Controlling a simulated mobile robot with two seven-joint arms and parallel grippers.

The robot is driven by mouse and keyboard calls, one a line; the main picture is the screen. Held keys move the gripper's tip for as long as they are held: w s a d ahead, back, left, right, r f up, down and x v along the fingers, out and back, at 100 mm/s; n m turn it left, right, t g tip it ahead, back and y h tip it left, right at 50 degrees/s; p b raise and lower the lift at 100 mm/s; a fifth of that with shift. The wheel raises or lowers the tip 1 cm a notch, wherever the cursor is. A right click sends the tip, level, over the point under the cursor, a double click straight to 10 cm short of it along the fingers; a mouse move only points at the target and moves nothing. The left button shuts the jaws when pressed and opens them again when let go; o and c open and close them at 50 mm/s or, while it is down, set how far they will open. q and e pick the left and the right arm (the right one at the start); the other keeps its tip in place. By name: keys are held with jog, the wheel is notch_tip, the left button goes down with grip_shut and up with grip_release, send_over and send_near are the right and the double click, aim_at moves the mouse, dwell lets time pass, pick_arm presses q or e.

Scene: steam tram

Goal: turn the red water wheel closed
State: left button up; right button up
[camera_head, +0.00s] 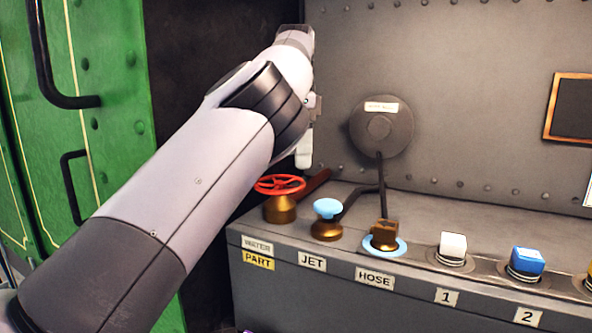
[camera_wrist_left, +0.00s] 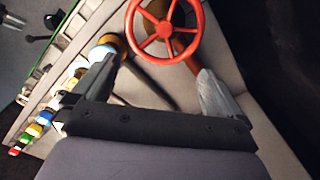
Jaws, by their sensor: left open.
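The red water wheel (camera_head: 280,184) is a spoked handwheel on a brass valve at the left end of the console, behind the "WATER" label (camera_head: 257,245) and a yellow "PART" label (camera_head: 259,260). A red pipe runs back from it. My left gripper (camera_head: 304,150) is above and behind the wheel, partly hidden by my own arm. My right gripper is not in view.
Right of the wheel stand a light blue jet knob (camera_head: 327,208), a brass hose fitting (camera_head: 384,236) with a light blue ring, then a white button (camera_head: 452,246) and a blue button (camera_head: 526,262). A round grey disc (camera_head: 381,127) is on the riveted wall. A green door (camera_head: 95,110) stands at left.

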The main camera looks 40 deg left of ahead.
aim_at(279, 184)
pick_arm(q)
jog(key=shift+f+b, duration=0.45)
jog(key=shift+f, duration=1.95)
jog(key=c, duration=0.7)
